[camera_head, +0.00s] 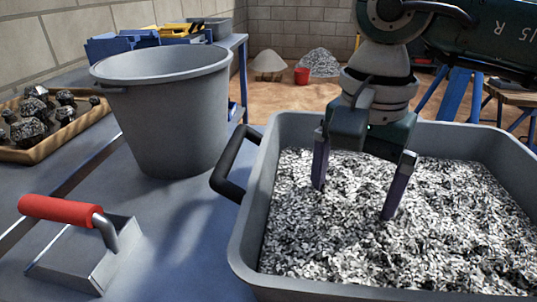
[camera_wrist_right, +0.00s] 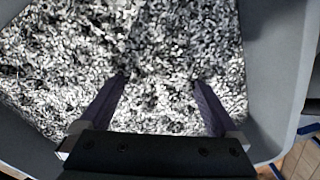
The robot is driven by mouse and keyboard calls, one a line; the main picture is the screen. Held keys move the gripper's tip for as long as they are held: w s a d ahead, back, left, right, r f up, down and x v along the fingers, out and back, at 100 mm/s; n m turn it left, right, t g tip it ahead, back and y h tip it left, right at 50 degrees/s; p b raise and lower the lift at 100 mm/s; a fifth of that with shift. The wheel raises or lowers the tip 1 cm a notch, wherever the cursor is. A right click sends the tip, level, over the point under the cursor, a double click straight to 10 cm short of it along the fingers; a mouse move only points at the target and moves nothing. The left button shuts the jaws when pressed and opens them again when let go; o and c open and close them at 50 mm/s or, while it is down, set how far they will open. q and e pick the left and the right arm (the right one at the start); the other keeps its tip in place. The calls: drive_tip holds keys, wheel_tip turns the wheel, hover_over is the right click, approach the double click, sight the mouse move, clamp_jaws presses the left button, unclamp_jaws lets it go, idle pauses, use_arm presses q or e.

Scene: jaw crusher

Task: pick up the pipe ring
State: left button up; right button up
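No pipe ring can be made out in either view. A large grey tub (camera_head: 248,240) filled with black and white gravel (camera_head: 400,235) stands at the right of the head view. My right gripper (camera_head: 353,198) points down into the tub, with its two fingers spread apart and the tips at or in the gravel. In the right wrist view the gripper (camera_wrist_right: 160,88) is open, with only gravel visible between the fingers. Whether anything is buried under the gravel cannot be seen. My left gripper is not in view.
A grey bucket (camera_head: 165,110) stands left of the tub. A trowel with a red handle (camera_head: 60,210) lies in front on the blue table (camera_head: 180,235). A wooden tray (camera_head: 50,145) of dark rocks is at the left. Blue and yellow bins (camera_head: 185,32) stand behind the bucket.

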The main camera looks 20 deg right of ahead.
clamp_jaws()
idle(0.6)
